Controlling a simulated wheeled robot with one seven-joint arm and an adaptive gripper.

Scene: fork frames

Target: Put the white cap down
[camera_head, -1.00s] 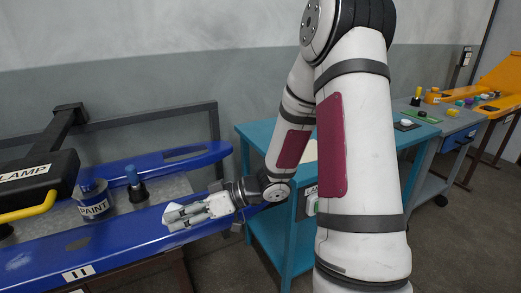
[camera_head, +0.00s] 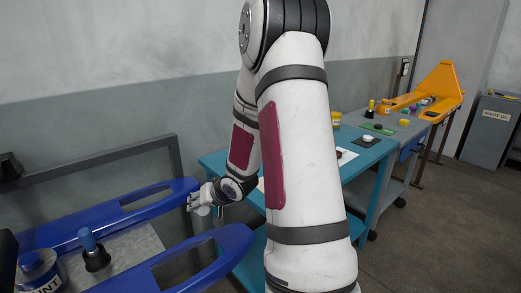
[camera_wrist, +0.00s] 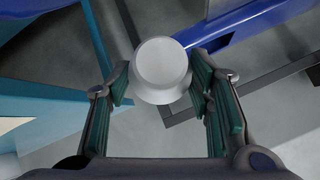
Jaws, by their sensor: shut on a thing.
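The white cap (camera_wrist: 160,66) is round and plain and sits between the green-padded fingers of my gripper (camera_wrist: 161,80) in the wrist view. My gripper is shut on it and holds it in the air, with the floor and blue rails behind it. In the head view my gripper (camera_head: 198,203) is small, beside the end of the far blue rail and left of the teal table (camera_head: 213,160). The cap cannot be made out clearly there.
The blue rails (camera_head: 225,243) form a fixture at lower left, with a paint can (camera_head: 38,270) and a blue-topped dark bottle (camera_head: 93,252). A small white round item (camera_head: 369,138) is on the teal table. A grey cart and orange bench (camera_head: 440,88) stand farther right.

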